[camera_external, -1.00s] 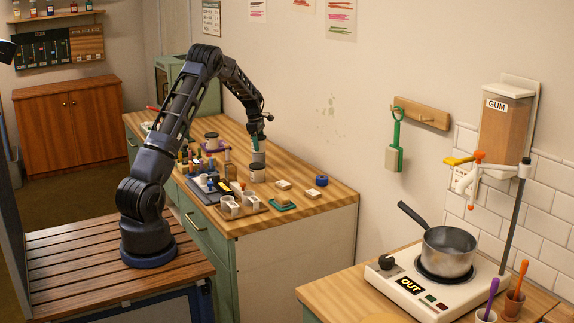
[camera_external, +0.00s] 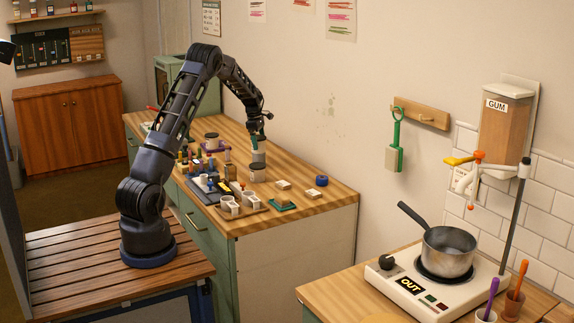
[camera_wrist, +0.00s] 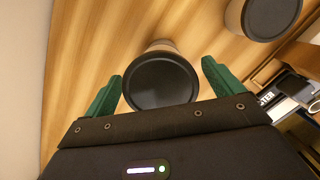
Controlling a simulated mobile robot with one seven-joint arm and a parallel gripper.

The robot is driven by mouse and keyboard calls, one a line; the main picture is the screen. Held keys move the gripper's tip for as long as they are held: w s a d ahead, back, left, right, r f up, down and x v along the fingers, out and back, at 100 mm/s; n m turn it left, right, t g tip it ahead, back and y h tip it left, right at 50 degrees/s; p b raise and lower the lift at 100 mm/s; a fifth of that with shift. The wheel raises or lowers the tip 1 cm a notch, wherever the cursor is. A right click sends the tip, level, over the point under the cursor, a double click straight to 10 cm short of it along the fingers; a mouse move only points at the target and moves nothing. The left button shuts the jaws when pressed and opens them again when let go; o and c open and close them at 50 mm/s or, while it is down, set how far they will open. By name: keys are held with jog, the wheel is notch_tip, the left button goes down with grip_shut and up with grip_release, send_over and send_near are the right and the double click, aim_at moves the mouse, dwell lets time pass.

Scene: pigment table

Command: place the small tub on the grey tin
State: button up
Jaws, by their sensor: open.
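My gripper (camera_external: 257,141) is over the far half of the wooden worktop, with its green fingers pointing down. In the wrist view my gripper (camera_wrist: 163,85) is open, with one finger on each side of a round container with a dark top (camera_wrist: 160,82). This container also shows below the fingers in the external view as a pale grey cylinder (camera_external: 258,156). A second dark-topped pale container (camera_external: 257,173) stands just nearer the camera; it also shows in the wrist view (camera_wrist: 268,14). I cannot tell for sure which is the small tub and which the grey tin.
Another dark-topped container (camera_external: 211,139) stands on a purple mat farther left. A dark tray with bottles and white cups (camera_external: 229,205) fills the near left. Pale blocks (camera_external: 283,185) and a blue roll (camera_external: 321,180) lie at right. The wall is close behind.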

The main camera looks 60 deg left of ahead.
jog(key=r, duration=0.7)
jog(key=s+a+r, duration=0.1)
jog(key=r, duration=0.3)
jog(key=shift+s+a, duration=0.1)
jog(key=shift+d+r, duration=0.15)
jog(key=shift+d, duration=0.1)
jog(key=s+d+r+m, duration=0.4)
jog(key=s+d+r, duration=0.15)
jog(key=d, duration=0.45)
jog(key=s+d+r+m+t, duration=0.1)
jog(key=s+d+r+m, duration=0.45)
jog(key=d, duration=0.45)
jog(key=s+d+r+m, duration=0.4)
jog(key=s+d+r, duration=0.15)
jog(key=d, duration=0.45)
jog(key=s+d+f+m, duration=0.1)
jog(key=s+d+m, duration=0.3)
jog(key=s, duration=0.4)
jog(key=s+d+f+m+t, duration=0.1)
jog(key=s+d+f+m, duration=0.1)
jog(key=s+d+m, duration=0.3)
jog(key=s+d+f+m+t+y, duration=0.1)
jog(key=s+d+m, duration=0.3)
jog(key=s, duration=0.9)
jog(key=d, duration=0.3)
jog(key=shift+d+f, duration=0.3)
jog(key=shift+m, duration=0.25)
